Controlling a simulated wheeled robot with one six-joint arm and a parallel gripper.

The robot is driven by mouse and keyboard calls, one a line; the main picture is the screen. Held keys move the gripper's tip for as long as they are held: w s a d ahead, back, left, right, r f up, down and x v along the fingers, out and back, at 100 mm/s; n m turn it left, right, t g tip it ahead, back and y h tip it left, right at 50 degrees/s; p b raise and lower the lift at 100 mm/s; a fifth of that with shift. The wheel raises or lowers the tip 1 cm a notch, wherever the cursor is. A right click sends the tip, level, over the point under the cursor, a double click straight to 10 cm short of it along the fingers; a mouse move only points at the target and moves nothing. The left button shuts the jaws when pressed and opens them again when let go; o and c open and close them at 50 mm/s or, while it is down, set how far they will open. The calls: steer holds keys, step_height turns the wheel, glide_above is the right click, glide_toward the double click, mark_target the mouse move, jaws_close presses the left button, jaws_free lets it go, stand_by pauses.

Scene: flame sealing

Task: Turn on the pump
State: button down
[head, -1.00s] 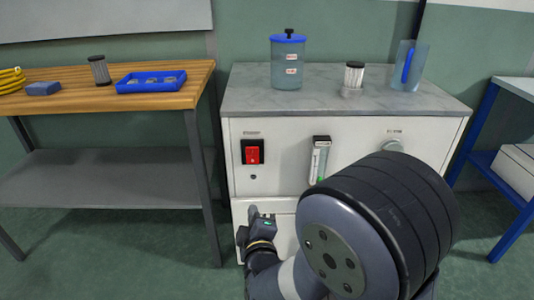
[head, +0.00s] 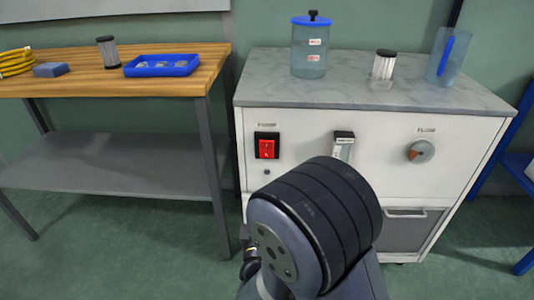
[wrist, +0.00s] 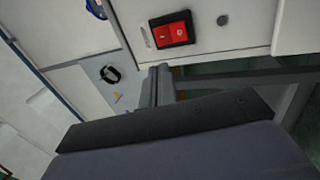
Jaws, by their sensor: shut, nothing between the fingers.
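The white pump cabinet (head: 300,190) stands in front of me. Its red rocker switch (head: 266,147), in a black frame, is on the upper left of the front panel. In the wrist view the red switch (wrist: 172,29) shows at the top, a little beyond my gripper. My gripper (wrist: 160,72) is shut and empty, its fingertips apart from the switch in that picture. In the head view my arm hides the gripper. I cannot tell the switch's position.
A flow meter (head: 343,146) and a round dial (head: 421,151) are on the same panel. A wooden bench (head: 205,65) with a blue tray (head: 162,66) is at left.

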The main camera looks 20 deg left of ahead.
mark_target(267, 144)
steer(key=b+x, duration=0.3)
steer(key=x, duration=1)
steer(key=shift+w, duration=0.2)
steer(key=shift+w+r, duration=0.1)
steer(key=shift+w, duration=0.15)
